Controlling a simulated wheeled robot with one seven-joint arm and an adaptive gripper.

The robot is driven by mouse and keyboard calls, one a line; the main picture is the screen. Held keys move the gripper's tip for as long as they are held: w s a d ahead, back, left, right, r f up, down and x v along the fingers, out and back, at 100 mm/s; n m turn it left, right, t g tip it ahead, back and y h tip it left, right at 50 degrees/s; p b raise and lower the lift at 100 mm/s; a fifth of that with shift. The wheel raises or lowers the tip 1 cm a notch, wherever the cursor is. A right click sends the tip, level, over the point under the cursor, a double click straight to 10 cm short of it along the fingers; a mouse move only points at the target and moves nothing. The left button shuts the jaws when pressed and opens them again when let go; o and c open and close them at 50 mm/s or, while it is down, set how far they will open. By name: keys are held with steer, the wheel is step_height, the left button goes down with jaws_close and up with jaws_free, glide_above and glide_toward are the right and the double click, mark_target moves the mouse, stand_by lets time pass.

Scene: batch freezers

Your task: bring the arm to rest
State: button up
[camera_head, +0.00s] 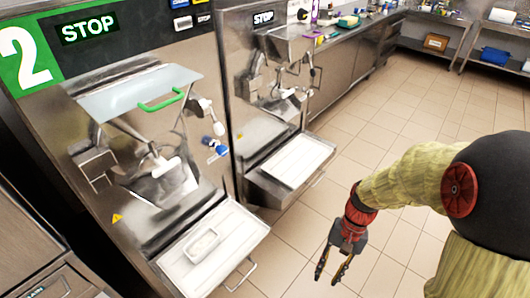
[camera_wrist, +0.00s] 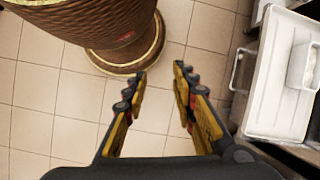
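My gripper (camera_head: 335,265) hangs over the tiled floor in the head view, pointing down, to the right of the freezers' front trays. In the wrist view my gripper (camera_wrist: 160,85) shows its two black and yellow fingers apart, with only floor tiles between them. It is open and empty. My arm, in a ribbed yellowish cover with red joint parts, bends in from the right side of the head view.
Batch freezer 2 (camera_head: 95,75) stands at left, with a white tray (camera_head: 235,240) bearing a small container (camera_head: 202,245). A second freezer (camera_head: 235,85) has another tray (camera_head: 297,160). A cluttered counter (camera_head: 350,40) and shelves (camera_head: 495,58) stand farther back. The tiled floor is clear.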

steer(key=s+r+n+t+h+p, duration=0.1)
steer(key=r+t, duration=0.3)
steer(key=r, duration=0.9)
steer(key=s+r+n+t+h+p, duration=0.1)
steer(key=s+r+n+t, duration=0.3)
steer(key=r, duration=0.8)
steer(key=shift+d+r+t+h, duration=0.4)
steer(key=shift+d+t+h, duration=0.1)
steer(key=shift+t, duration=0.2)
steer(key=shift+a, duration=0.2)
